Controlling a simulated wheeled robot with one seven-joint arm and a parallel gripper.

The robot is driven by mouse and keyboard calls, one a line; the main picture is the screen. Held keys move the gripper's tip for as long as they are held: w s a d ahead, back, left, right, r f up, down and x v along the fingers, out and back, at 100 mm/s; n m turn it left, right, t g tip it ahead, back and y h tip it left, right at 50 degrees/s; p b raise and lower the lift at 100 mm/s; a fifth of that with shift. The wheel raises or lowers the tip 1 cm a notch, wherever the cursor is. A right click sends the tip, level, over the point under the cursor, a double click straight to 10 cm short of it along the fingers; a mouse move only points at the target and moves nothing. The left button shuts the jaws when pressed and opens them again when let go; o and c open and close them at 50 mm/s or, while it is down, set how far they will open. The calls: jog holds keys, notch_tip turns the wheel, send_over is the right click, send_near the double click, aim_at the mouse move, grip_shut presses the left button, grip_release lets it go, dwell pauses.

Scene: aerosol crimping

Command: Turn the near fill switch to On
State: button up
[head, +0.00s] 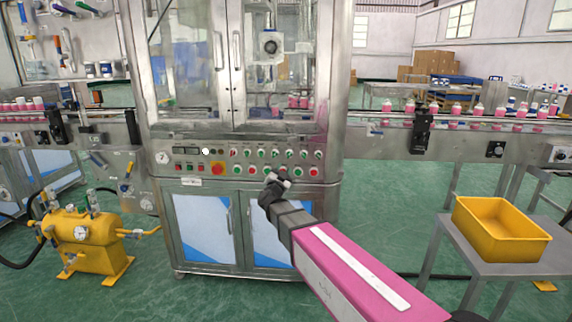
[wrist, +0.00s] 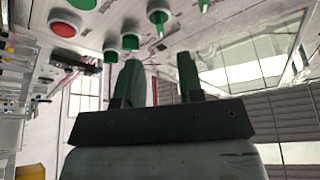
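The control panel (head: 225,160) runs across the front of the steel machine, with a row of green-handled switches (head: 262,154) above a row of round buttons. I cannot tell which switch is the near fill switch; no labels are readable. My gripper (head: 277,181) is just below the right part of the panel and partly hides its lower edge. In the wrist view several green switches (wrist: 158,18) show at the top, beyond the fingers. My gripper (wrist: 160,78) has its two fingers apart there, with no switch clearly held between them.
Red buttons (wrist: 62,25) lie close to the switches in the wrist view. A red-and-yellow emergency stop (head: 217,168) sits left of them. Glass doors (head: 190,60) stand above the panel. A yellow bin (head: 500,230) is on a side table at right; a yellow pump (head: 88,245) is at left.

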jog(key=shift+v, duration=1.55)
jog(key=s+d+f+n+g+y, duration=0.3)
jog(key=d+f+n+g+y, duration=0.2)
jog(key=f, duration=0.4)
jog(key=s+d+f+n+g+y, duration=0.35)
jog(key=d+f+n+g, duration=0.2)
jog(key=f, duration=0.35)
jog(key=s+d+f+g+h, duration=0.1)
jog(key=s+d+f+g, duration=0.1)
jog(key=s+d, duration=0.3)
jog(key=s+d+f+g+h, duration=0.1)
jog(key=s+d+f+g, duration=0.2)
jog(key=s+d+g, duration=0.2)
jog(key=s+d+f+m+g+h, duration=0.1)
jog(key=s+d+f+g, duration=0.1)
jog(key=s+d, duration=0.4)
jog(key=shift+s+f+g, duration=0.4)
jog(key=shift+s+g, duration=0.05)
jog(key=shift+g, duration=0.4)
jog(key=shift+a, duration=0.1)
